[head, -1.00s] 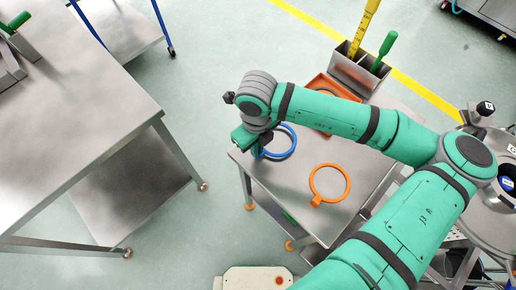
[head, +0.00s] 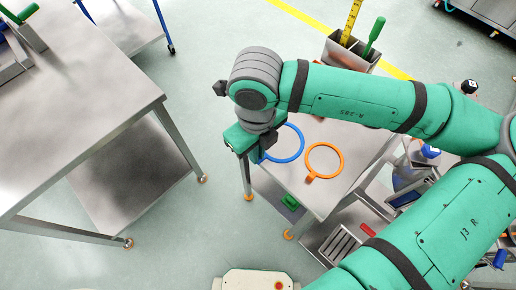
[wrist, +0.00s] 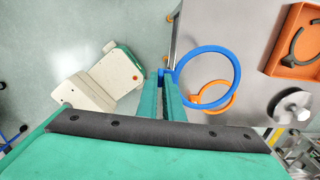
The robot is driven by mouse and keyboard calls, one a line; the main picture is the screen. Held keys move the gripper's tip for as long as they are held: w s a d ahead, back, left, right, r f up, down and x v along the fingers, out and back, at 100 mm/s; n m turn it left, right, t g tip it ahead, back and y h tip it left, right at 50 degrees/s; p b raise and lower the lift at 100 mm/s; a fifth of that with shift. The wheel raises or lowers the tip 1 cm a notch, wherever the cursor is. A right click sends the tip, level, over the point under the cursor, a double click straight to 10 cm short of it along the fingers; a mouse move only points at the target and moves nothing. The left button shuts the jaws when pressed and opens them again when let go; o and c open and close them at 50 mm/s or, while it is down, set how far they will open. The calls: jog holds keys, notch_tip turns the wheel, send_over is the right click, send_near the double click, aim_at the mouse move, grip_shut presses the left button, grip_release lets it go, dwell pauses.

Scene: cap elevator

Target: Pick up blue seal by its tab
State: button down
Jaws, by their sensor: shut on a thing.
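The blue seal is a flat blue ring (head: 302,144) at the left end of the small steel table in the head view. In the wrist view the ring (wrist: 239,72) shows large, overlapping the orange ring behind it. My gripper (wrist: 164,76) is shut on the blue seal's tab, at the ring's left side. The tab itself is mostly hidden between the fingers. In the head view my gripper (head: 258,152) hangs at the table's left edge, partly covered by my wrist. The ring appears held above the tabletop.
An orange ring with a tab (head: 342,160) lies on the small table (head: 335,195). In the wrist view an orange tray (wrist: 292,68) holds a dark ring. A steel holder (head: 350,54) with a green-handled tool stands behind my arm. A larger steel table (head: 80,95) is at left, with open floor between.

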jog(key=shift+s+r, duration=0.15)
jog(key=shift+r, duration=2.55)
